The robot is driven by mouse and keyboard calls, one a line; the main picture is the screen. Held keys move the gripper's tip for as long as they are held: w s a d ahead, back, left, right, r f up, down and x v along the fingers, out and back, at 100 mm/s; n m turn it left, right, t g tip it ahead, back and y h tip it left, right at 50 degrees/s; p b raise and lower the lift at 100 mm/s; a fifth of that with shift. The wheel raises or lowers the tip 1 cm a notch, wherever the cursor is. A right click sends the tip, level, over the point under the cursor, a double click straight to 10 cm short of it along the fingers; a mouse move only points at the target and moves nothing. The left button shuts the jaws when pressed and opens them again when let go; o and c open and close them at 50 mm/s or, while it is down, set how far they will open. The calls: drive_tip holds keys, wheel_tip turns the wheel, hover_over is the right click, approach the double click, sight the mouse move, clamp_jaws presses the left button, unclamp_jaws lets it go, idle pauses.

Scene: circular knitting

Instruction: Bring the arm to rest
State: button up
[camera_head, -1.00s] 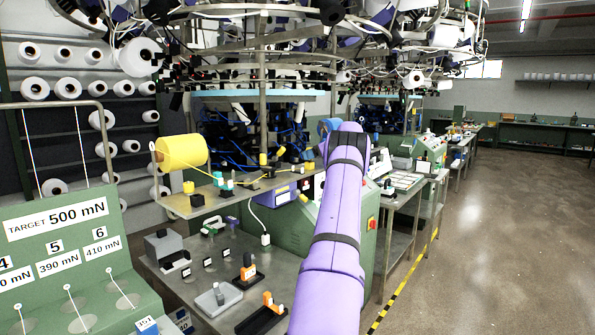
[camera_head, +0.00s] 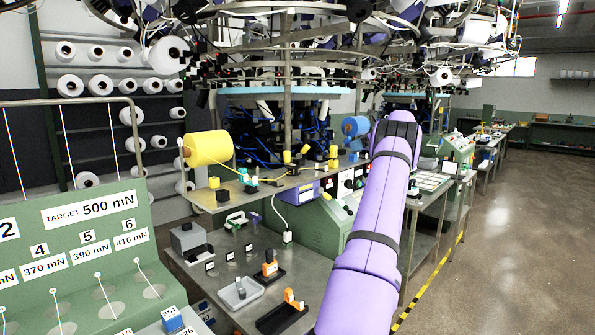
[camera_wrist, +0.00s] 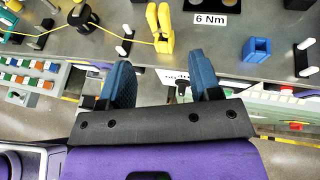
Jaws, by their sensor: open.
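My purple arm rises from the bottom of the head view, right of the middle, and reaches forward toward the knitting machine. In the head view the arm hides its own end. In the wrist view my gripper (camera_wrist: 163,84) has two blue fingers standing well apart with nothing between them. Beyond the fingertips are a yellow guide piece (camera_wrist: 160,28) with a yarn and a metal shelf (camera_wrist: 205,50) with a "6 Nm" label (camera_wrist: 210,19). The fingers do not appear to hold any of these.
A yellow yarn cone (camera_head: 209,148) sits at the shelf's left end. A metal table (camera_head: 222,262) below holds small trays and tools. A green panel (camera_head: 90,235) marked "TARGET 500 mN" stands at left. The floor (camera_head: 520,230) at right is clear.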

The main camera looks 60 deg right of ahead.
drive_tip(key=w+a+r+n+g+y, duration=0.15)
drive_tip(key=w+a+r+n, duration=0.25)
drive_tip(key=w+a, duration=0.55)
drive_tip(key=w+a+r+n+g, duration=0.2)
drive_tip(key=w+a+r+n, duration=0.15)
drive_tip(key=w+a, duration=0.6)
drive_tip(key=w+a+r+n+g, duration=0.15)
drive_tip(key=a+n, duration=0.25)
drive_tip(key=a, duration=0.9)
drive_tip(key=w+a+r+n+g, duration=0.1)
drive_tip(key=a+r+n, duration=0.2)
drive_tip(key=a, duration=1)
drive_tip(key=s+a+f+n+g, duration=0.1)
drive_tip(key=s+a+n, duration=0.4)
drive_tip(key=a, duration=0.7)
drive_tip(key=s+a+n+g, duration=0.1)
drive_tip(key=s+a+n, duration=0.35)
drive_tip(key=a, duration=0.65)
drive_tip(key=s+a+f+n+h, duration=0.1)
drive_tip(key=s+a+f+n, duration=0.4)
drive_tip(key=s, duration=0.4)
drive_tip(key=s+a+f+n+h, duration=0.1)
drive_tip(key=s+a+f+n, duration=0.5)
drive_tip(key=s, duration=0.4)
drive_tip(key=shift+a, duration=0.5)
